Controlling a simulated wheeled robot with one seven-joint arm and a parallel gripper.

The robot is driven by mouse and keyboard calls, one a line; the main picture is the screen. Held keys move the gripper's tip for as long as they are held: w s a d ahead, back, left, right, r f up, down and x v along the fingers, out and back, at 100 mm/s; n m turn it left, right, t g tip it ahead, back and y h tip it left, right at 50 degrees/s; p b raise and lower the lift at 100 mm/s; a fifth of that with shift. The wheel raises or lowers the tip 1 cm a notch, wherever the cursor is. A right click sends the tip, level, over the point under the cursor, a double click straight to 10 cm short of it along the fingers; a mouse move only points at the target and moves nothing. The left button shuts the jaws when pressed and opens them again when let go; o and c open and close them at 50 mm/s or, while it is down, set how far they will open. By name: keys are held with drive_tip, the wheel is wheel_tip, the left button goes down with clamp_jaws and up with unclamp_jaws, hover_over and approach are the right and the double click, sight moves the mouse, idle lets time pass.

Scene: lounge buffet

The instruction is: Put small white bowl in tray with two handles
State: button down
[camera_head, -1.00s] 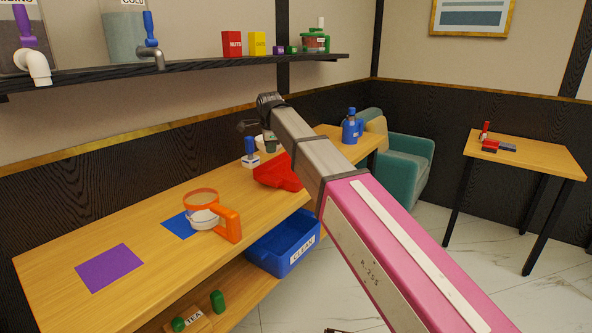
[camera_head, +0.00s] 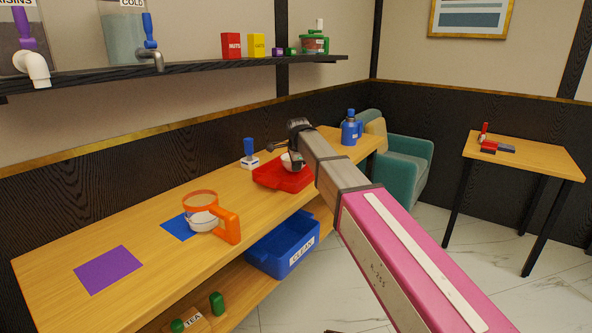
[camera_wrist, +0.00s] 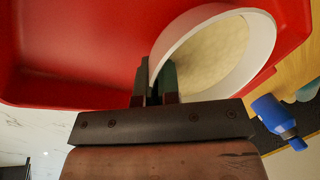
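The small white bowl (camera_head: 288,163) hangs at my gripper (camera_head: 297,150) over the red tray (camera_head: 268,181). In the wrist view, my gripper's fingers (camera_wrist: 155,82) are closed on the near-left rim of the white bowl (camera_wrist: 262,45). The bowl has a pale, cream-coloured inside and looks tilted in that view. The red tray's floor (camera_wrist: 75,45) spreads behind and left of the bowl. I cannot tell whether the bowl touches the tray. My arm hides the tray's right part, and its handles are not clear.
An orange-handled container (camera_head: 228,226) stands on a blue mat (camera_head: 177,228). A purple mat (camera_head: 108,269) lies at left. A blue-handled item (camera_head: 249,155) stands behind the tray, and a blue bottle (camera_head: 349,130) beyond it. A blue bin (camera_head: 283,250) sits below the counter edge.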

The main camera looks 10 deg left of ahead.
drive_tip(key=shift+f, duration=0.65)
drive_tip(key=c, duration=1.3)
unclamp_jaws()
drive_tip(key=shift+f, duration=0.1)
drive_tip(key=shift+c, duration=0.2)
drive_tip(key=v, duration=1.2)
